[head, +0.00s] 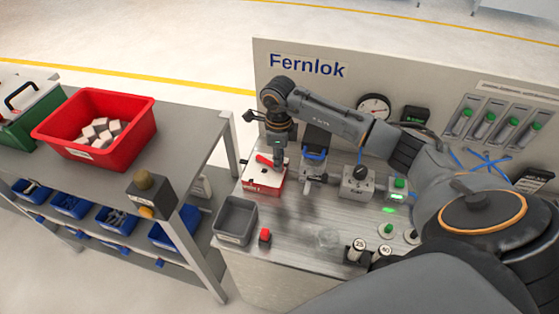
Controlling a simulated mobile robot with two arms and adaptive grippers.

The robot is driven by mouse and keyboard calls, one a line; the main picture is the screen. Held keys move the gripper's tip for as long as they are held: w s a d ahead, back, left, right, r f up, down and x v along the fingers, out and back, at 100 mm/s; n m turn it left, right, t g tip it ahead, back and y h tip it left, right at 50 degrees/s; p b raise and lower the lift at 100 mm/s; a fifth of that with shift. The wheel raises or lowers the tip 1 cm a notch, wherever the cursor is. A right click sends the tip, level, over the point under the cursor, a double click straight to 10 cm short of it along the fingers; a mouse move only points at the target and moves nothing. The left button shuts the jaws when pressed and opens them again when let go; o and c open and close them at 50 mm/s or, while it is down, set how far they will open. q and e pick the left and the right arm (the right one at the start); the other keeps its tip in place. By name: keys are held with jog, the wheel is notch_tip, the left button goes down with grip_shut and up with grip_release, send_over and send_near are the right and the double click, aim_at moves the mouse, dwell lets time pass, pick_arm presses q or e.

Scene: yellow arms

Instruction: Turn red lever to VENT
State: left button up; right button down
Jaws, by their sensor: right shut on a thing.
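The red lever (264,159) sits on top of a small white and red box (262,182) on the metal bench, below the Fernlok panel. The lever points toward the upper left in the head view. My right gripper (279,161) reaches down from above and is shut on the lever near its right end. The gripper hides part of the lever. The box's position markings are too small to read. My left gripper is not in view.
A blue-handled part (314,154), a valve block (357,183) and a gauge (374,107) are close to my right arm. A cart with a red crate (62,142) is left.

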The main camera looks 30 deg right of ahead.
jog(key=a+m, duration=0.1)
jog(key=m+b, duration=0.1)
jog(key=shift+s+a+m, duration=0.15)
jog(key=shift+a+m, duration=0.2)
jog(key=shift+m, duration=0.05)
jog(key=a+m+b, duration=0.1)
jog(key=a+m, duration=0.1)
jog(key=m, duration=0.1)
jog(key=shift+a+f+m, duration=0.1)
jog(key=shift+a+m, duration=0.05)
jog(key=shift+m, duration=0.15)
jog(key=a+m, duration=0.1)
jog(key=w+a+m+b, duration=0.1)
jog(key=m, duration=0.1)
jog(key=shift+m, duration=0.3)
jog(key=shift+w+a+m+b, duration=0.35)
jog(key=shift+w+a+m, duration=0.1)
jog(key=shift+m, duration=0.55)
jog(key=shift+w+a+m+b, duration=0.3)
jog(key=shift+a+m, duration=0.15)
jog(key=shift+m, duration=0.55)
jog(key=c, duration=1.2)
grip_release()
notch_tip(320, 180, up, 12)
jog(key=shift+r, duration=0.1)
